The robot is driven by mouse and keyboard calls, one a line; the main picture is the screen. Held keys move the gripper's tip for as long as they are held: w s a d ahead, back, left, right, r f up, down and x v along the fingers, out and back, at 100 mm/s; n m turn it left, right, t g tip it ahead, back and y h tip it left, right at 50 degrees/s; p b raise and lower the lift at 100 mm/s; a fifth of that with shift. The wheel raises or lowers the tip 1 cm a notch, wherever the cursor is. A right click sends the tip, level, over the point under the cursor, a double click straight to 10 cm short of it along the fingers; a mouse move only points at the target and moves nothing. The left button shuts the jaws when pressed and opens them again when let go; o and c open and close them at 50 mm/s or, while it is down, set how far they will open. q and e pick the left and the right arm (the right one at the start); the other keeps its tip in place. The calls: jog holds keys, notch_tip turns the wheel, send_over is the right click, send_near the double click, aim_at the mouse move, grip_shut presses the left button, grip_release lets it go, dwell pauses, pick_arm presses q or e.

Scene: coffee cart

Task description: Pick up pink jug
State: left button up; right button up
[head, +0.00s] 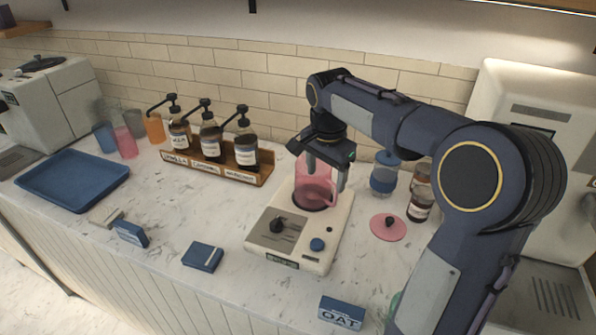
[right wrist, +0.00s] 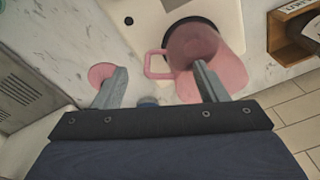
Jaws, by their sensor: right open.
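The pink jug (head: 314,193) is translucent and stands upright on the cream blender base (head: 260,236) in the head view. It also shows in the right wrist view (right wrist: 192,45), with its handle (right wrist: 150,66) pointing left. My right gripper (head: 327,172) is open and lowered over the jug. In the right wrist view the right gripper (right wrist: 160,80) has one finger overlapping the jug body and the other out to the left, past the handle. I cannot tell whether the overlapping finger is inside the jug or touches it. My left gripper is not in view.
A round pink lid (head: 388,228) lies right of the base. A blue jar (head: 384,178) and brown bottles (head: 420,205) stand behind it. A wooden rack (head: 225,170) with pump bottles is at the left. An OAT box (head: 341,313) is in front.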

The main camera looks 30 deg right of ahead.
aim_at(330, 183)
jog(key=shift+w+d+f+m+g+h, duration=0.15)
jog(key=shift+w+d+f+m+g, duration=0.1)
jog(key=shift+w+d+f+m, duration=0.25)
jog(key=shift+w+d+f+m+g+h, duration=0.15)
jog(key=shift+d+f+m+g, duration=0.15)
jog(key=shift+d+f, duration=0.3)
jog(key=shift+s+f, duration=0.1)
jog(key=shift+f, duration=0.2)
jog(key=f, duration=0.5)
jog(key=shift+d, duration=0.25)
jog(key=shift+r, duration=0.1)
grip_shut()
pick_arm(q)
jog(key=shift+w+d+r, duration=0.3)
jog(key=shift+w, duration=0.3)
pick_arm(e)
jog(key=shift+r, duration=0.1)
